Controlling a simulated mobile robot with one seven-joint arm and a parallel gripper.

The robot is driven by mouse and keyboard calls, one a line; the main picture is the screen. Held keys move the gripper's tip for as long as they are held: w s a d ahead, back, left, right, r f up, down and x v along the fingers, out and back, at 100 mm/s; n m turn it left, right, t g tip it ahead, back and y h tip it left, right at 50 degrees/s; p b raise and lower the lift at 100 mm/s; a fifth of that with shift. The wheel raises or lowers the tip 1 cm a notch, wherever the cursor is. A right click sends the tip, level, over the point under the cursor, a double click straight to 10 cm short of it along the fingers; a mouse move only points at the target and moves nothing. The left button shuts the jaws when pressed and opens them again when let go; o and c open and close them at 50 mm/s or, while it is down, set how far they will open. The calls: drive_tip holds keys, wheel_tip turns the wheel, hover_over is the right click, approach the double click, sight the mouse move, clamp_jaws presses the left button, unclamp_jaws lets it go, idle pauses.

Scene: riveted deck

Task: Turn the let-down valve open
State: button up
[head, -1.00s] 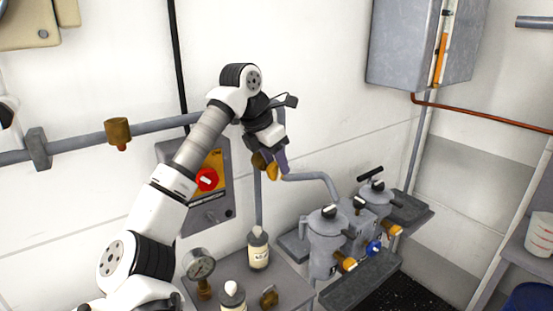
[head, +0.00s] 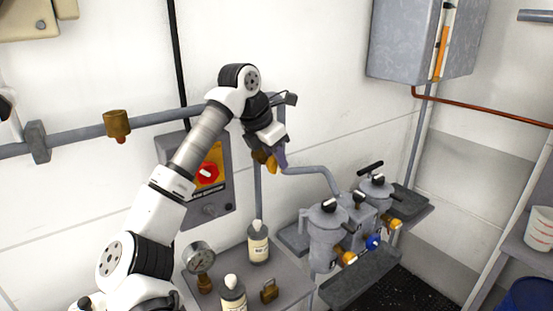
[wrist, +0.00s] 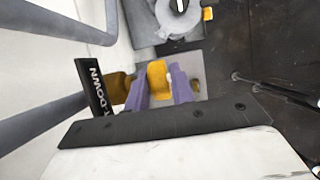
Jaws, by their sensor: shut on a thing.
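The let-down valve shows a brass-coloured body (head: 258,156) and a yellow handle (head: 271,163) on the grey pipework at the wall. In the wrist view the yellow handle (wrist: 157,75) sits between the purple fingers of my gripper (wrist: 160,86), which is shut on it. The valve body (wrist: 118,88) is just left of the fingers. A black label (wrist: 92,85) beside it ends in "DOWN"; part of it is hidden. In the head view my gripper (head: 276,157) partly covers the valve, so the handle's exact angle is hard to tell.
A grey panel with a red knob (head: 207,173) is left of the valve, behind my arm. Below are bottles (head: 258,244), a gauge (head: 200,259) and a padlock (head: 269,292) on a shelf. Grey canisters (head: 326,228) stand at right. A pipe (head: 315,171) bends close by.

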drive_tip(key=shift+a+f+t+h+b, duration=0.2)
drive_tip(key=shift+f+t+h+b, duration=0.3)
drive_tip(key=shift+b, duration=0.6)
drive_tip(key=shift+s+r+h+b, duration=0.1)
drive_tip(key=shift+r+h+b, duration=0.2)
drive_tip(key=shift+h+b, duration=0.25)
drive_tip(key=shift+r, duration=0.2)
drive_tip(key=o, duration=1)
drive_tip(key=b+v, duration=0.1)
drive_tip(key=v, duration=0.6)
drive_tip(key=b+v, duration=0.1)
drive_tip(key=v, duration=0.5)
drive_tip(key=shift+s+a+r, duration=0.2)
drive_tip(key=shift+s, duration=0.2)
